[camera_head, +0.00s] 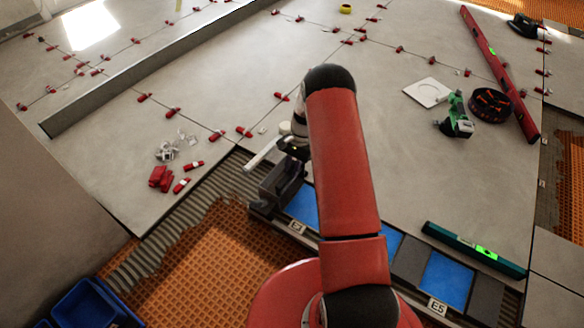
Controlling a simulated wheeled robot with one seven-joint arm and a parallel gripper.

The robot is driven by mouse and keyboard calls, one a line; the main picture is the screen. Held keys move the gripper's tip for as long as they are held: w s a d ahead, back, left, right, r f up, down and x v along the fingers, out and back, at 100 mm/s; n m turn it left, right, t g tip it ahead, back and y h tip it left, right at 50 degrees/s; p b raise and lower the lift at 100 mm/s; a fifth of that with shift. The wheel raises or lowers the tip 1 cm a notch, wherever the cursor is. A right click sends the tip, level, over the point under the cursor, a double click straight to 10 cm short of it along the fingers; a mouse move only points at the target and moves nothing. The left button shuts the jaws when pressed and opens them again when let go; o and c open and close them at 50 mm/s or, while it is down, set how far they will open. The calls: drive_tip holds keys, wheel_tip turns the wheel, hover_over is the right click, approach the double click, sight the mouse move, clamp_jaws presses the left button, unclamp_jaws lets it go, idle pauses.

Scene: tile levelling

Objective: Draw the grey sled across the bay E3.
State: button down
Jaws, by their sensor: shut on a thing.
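My gripper (289,148) is at the upper end of the bay strip, shut on the grey sled (279,186). The sled is a dark grey block low at the strip's left end; the grip itself is partly hidden by my red arm. A small label (297,227) stands on the strip's front edge beside the sled; its number is too small to read surely. A blue bay (303,206) shows just right of the sled, partly covered by my arm. Further right, another blue bay (447,281) has the label E5 (437,306).
A green level (474,249) lies along the strip's far edge. Loose red wedges (160,178) and clear clips (176,146) lie on the tile at left. A green tool (456,117), black round tub (490,105) and long red level (500,75) lie at right. Orange matting (205,265) is bare in front.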

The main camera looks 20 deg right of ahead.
drive_tip(key=s+d, duration=0.7)
drive_tip(key=s, duration=0.3)
drive_tip(key=s+d+p, duration=0.1)
drive_tip(key=s+d, duration=0.7)
drive_tip(key=s, duration=0.3)
drive_tip(key=shift+d, duration=0.25)
drive_tip(key=c, duration=1.3)
unclamp_jaws()
drive_tip(key=p+v, duration=0.1)
drive_tip(key=v, duration=0.7)
drive_tip(key=shift+s+a, duration=0.1)
